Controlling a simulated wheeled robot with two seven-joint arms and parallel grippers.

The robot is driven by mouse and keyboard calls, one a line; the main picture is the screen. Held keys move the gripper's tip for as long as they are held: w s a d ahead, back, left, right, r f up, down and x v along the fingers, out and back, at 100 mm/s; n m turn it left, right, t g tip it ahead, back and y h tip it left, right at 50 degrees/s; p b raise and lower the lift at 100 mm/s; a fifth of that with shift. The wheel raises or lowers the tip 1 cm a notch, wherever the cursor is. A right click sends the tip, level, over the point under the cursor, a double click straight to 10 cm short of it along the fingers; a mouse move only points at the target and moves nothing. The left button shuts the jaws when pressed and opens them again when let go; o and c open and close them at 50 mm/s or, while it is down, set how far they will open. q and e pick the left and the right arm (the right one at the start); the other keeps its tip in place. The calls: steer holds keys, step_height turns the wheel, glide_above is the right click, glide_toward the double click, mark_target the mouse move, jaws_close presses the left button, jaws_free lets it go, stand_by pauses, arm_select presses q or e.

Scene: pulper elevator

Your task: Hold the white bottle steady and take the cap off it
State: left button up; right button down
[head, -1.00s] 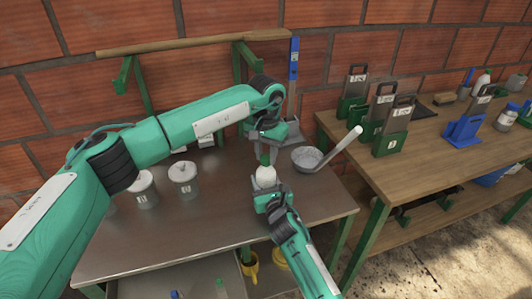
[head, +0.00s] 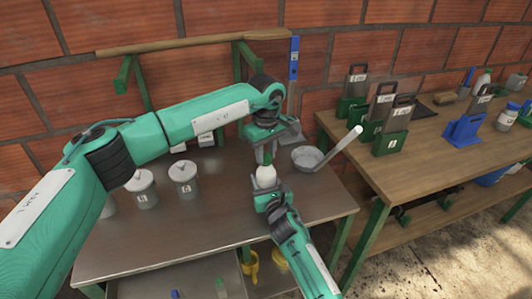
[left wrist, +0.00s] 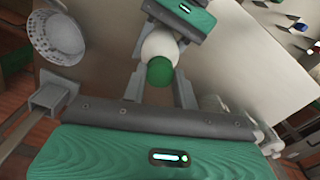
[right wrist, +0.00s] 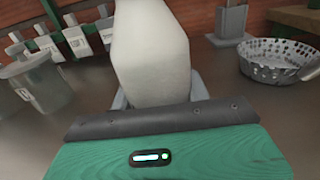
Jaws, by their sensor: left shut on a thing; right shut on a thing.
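The white bottle (head: 265,177) stands upright above the steel table. It fills the middle of the right wrist view (right wrist: 150,55). My right gripper (head: 268,195) is shut on the bottle's body from the front. The green cap (head: 267,158) sits at the top of the bottle, and it also shows in the left wrist view (left wrist: 160,71). My left gripper (head: 266,154) points down from above, shut on the cap with one finger on each side. I cannot tell whether the cap is loose on the neck.
A metal strainer (head: 306,157) with a long handle lies right of the bottle. Lidded grey jars (head: 184,182) stand to the left. A wooden table (head: 440,140) with green-based holders is at the right. The front of the steel table (head: 200,240) is clear.

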arm_select(q)
steer(key=n, duration=0.4)
steer(key=shift+n, duration=0.4)
steer(key=n, duration=1)
steer(key=shift+n, duration=0.4)
steer(key=n, duration=0.4)
steer(key=shift+n, duration=0.3)
steer(key=n, duration=0.6)
steer(key=shift+r, duration=0.1)
steer(key=n, duration=0.4)
steer(key=shift+n, duration=0.4)
steer(key=n, duration=0.4)
steer(key=shift+n, duration=0.3)
steer(key=n, duration=0.5)
